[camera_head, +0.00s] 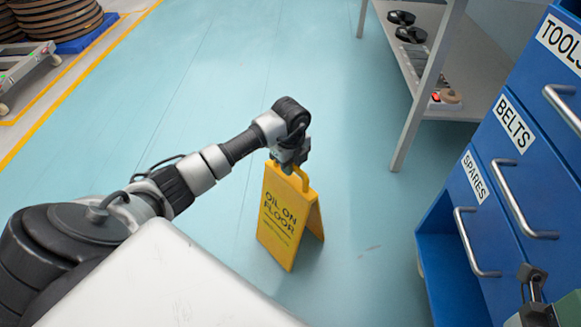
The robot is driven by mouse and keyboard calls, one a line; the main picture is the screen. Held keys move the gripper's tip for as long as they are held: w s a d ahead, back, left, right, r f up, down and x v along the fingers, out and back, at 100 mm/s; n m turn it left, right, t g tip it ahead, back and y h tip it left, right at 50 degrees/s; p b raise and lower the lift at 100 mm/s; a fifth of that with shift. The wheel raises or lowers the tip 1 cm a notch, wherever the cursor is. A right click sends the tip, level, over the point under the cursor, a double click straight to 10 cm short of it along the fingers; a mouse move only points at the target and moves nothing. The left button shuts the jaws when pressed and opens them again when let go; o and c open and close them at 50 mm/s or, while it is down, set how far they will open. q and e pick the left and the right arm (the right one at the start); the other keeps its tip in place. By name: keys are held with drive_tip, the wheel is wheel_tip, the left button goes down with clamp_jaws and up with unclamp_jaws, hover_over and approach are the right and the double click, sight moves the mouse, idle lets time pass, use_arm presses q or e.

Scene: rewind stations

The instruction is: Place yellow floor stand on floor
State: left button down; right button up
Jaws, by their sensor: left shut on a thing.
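The yellow floor stand (284,228) is upright in the middle of the camera_head view. It is an A-frame with its two panels spread, and the near panel reads "OIL ON FLOOR". My left gripper (292,168) is over its top and shut on its handle. The gripper covers part of the handle, and its fingertips are hard to make out. The stand's lower edges are at or very close to the pale blue floor (205,110); I cannot tell whether they touch it. My right gripper is not in view.
A blue drawer cabinet (497,235) labelled TOOLS, BELTS and SPARES stands at the right. A grey shelf table (470,75) is behind it. Wooden reels (60,18) and a cart (30,70) are at the upper left, beyond a yellow line. The floor around the stand is clear.

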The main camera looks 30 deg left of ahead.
use_arm(q)
drive_tip(key=c, duration=1.1)
unclamp_jaws()
drive_tip(key=shift+o, duration=0.2)
